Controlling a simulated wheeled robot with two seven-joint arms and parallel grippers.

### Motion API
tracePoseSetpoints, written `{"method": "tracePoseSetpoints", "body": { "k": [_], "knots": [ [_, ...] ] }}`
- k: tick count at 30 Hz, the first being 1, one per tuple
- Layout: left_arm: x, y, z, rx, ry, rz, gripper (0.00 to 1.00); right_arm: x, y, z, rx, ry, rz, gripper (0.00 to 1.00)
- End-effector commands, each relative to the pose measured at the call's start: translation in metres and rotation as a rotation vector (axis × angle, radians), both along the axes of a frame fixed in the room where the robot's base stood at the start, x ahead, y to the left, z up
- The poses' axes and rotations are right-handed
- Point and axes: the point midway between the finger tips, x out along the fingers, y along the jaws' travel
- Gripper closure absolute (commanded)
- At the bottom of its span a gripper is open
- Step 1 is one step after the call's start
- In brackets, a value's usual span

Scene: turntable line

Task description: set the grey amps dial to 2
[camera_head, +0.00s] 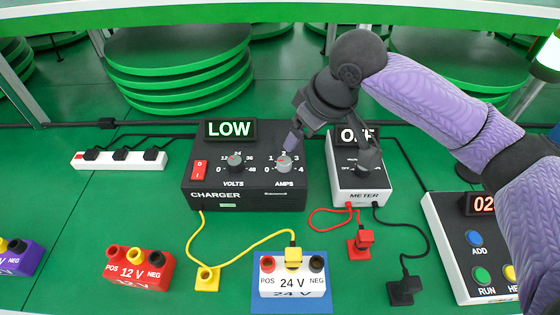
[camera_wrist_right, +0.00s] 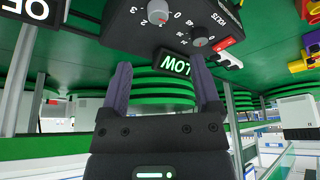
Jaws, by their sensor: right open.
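The grey amps dial (camera_head: 284,164) is on the right of the black charger (camera_head: 231,192), with a scale from 0 to 4 around it. The charger's screen (camera_head: 230,129) reads LOW. My right gripper (camera_head: 331,148) is open and empty above the gap between charger and meter. One finger is just above and right of the amps dial, apparently not around it; the other is in front of the meter. My left gripper is out of view.
The volts dial (camera_head: 235,162) and a red switch (camera_head: 200,170) are left of the amps dial. The meter (camera_head: 360,187) stands close on the right, its screen partly hidden by my gripper. Yellow, red and black cables lie in front, near the 24 V block (camera_head: 292,284).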

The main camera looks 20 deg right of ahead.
Motion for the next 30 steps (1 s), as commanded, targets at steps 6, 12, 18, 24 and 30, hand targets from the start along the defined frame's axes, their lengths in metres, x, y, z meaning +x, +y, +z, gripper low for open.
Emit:
{"method": "tracePoseSetpoints", "body": {
  "k": [6,12,18,24,30],
  "knots": [
    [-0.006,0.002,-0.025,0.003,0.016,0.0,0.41,0.006,0.003,-0.036,0.0,0.009,0.001,0.2],
    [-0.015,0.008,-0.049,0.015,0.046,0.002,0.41,0.023,0.012,-0.083,0.0,0.01,0.0,0.2],
    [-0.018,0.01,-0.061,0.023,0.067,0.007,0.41,0.032,0.018,-0.106,0.0,0.007,0.0,0.2],
    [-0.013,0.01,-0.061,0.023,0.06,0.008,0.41,0.034,0.018,-0.107,0.0,0.004,0.001,0.2],
    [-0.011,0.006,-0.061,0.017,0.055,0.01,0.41,0.034,0.018,-0.106,0.0,0.004,0.001,0.43]
  ]
}}
